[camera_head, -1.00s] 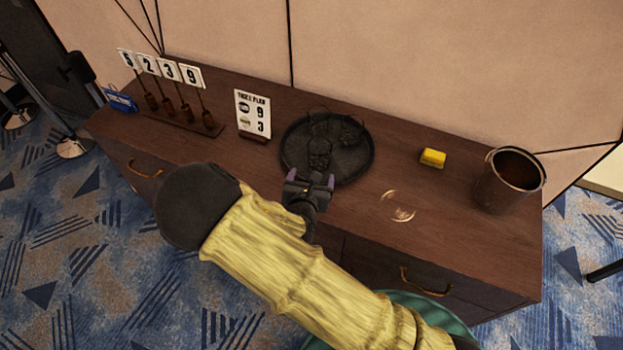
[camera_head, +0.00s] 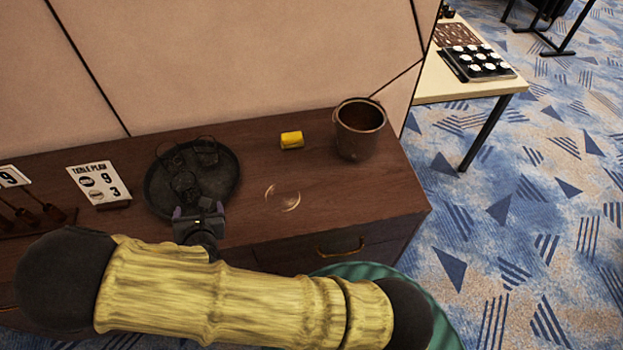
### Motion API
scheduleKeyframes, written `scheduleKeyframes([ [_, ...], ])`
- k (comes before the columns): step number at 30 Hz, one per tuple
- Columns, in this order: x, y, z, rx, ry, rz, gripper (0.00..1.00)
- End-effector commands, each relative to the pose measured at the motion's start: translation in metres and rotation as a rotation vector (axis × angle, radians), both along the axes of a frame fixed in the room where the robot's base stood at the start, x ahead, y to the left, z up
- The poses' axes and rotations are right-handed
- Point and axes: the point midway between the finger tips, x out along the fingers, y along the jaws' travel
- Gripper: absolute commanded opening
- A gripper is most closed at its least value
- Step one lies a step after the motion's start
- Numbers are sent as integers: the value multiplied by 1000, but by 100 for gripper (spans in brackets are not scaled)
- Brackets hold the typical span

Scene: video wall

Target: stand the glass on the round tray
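The round dark tray (camera_head: 226,181) lies on the brown sideboard. Three see-through shapes that look like glasses stand on it: one near its front (camera_head: 185,186), the others towards its back. A clear glass (camera_head: 283,198) stands alone on the wood right of the tray; only its pale outline shows, and it looks upright. My gripper (camera_head: 198,212) is at the tray's front edge, left of the lone glass. Its two purple-tipped fingers are apart with nothing seen between them. Whether it is above or beside the tray rim is hard to tell.
A yellow block (camera_head: 292,140) and a dark bucket (camera_head: 359,130) stand behind the lone glass. A table plan card (camera_head: 97,183) stands left of the tray. The wood around the lone glass is clear. A light table (camera_head: 430,92) is at the far right.

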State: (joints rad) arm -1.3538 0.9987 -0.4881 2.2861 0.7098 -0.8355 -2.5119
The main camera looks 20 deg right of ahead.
Motion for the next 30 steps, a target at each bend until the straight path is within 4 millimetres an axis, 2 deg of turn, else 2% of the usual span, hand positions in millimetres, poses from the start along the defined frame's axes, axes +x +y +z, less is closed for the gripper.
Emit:
scheduleKeyframes([
  [6,15,-55,8,400,249,-370,82],
  [14,12,-116,33,868,468,-864,82],
  [23,-11,-186,79,1317,573,-1444,82],
  [30,-46,-245,118,1604,507,-1915,82],
])
